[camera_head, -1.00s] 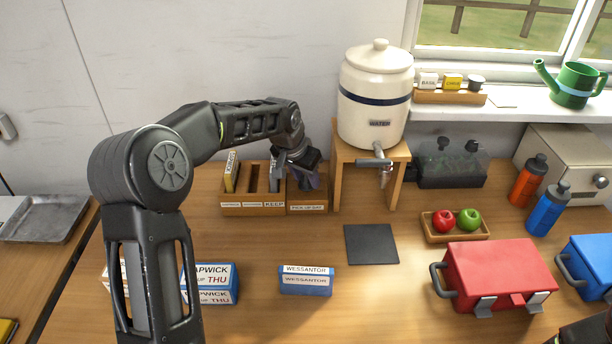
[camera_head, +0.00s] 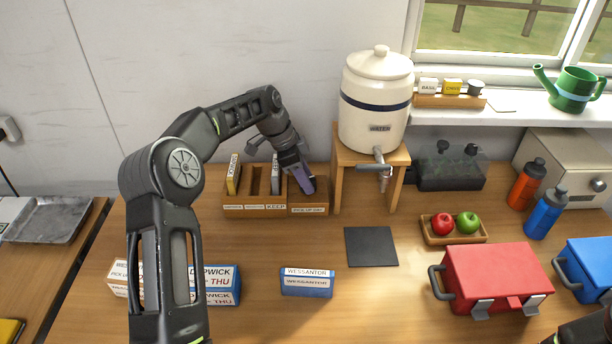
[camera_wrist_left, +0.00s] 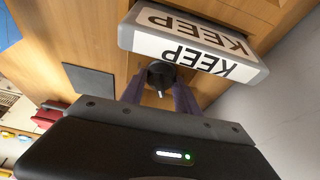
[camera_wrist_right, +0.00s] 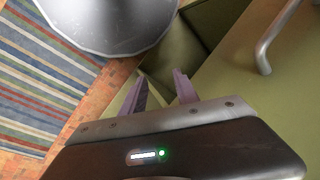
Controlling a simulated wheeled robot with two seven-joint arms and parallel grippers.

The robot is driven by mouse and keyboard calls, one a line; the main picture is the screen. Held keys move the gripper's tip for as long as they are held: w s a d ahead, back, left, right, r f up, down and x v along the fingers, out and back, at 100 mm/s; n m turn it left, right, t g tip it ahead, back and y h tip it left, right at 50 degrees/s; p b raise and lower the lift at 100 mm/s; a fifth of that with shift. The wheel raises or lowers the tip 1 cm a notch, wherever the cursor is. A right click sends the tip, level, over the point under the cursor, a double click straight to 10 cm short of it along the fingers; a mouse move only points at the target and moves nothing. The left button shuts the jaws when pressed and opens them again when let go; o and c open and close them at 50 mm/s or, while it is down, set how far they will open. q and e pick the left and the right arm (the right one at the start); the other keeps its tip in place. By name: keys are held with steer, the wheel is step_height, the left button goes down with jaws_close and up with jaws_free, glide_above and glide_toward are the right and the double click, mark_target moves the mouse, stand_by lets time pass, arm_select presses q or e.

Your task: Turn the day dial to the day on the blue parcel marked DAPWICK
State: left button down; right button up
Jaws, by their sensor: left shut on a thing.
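The blue parcel marked DAPWICK (camera_head: 222,297) lies left of centre on the table, partly hidden behind my left arm; its label reads THU. The day dial's wooden housing (camera_head: 308,210), labelled PICK UP DAY, is at the right end of the wooden rack. My left gripper (camera_head: 308,188) points down at it. In the left wrist view the dark round dial knob (camera_wrist_left: 161,74) sits between the fingers, which are shut on it. The dial's day marks cannot be read. My right gripper (camera_wrist_right: 158,84) is open and empty, away from the table items.
The rack (camera_head: 232,210) holds upright cards, one marked KEEP (camera_wrist_left: 190,42) close beside my left gripper. The water crock's stand (camera_head: 338,185) is just right. A WESSANTOR blue parcel (camera_head: 306,284), another parcel (camera_head: 119,280) and a red box (camera_head: 495,275) lie in front. A dark mat (camera_head: 371,247) is bare.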

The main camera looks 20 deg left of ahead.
arm_select(q)
steer(key=shift+w+m+g+h+p, duration=0.15)
steer(key=shift+m+g+p, duration=0.4)
steer(key=shift+m, duration=0.6)
steer(key=shift+m+g+h+p, duration=0.15)
steer(key=shift+m+g+p, duration=0.2)
steer(key=shift+m+p, duration=0.6)
steer(key=shift+a+m, duration=0.1)
steer(key=shift+m, duration=0.2)
steer(key=c, duration=0.9)
jaws_free()
steer(key=shift+b, duration=0.3)
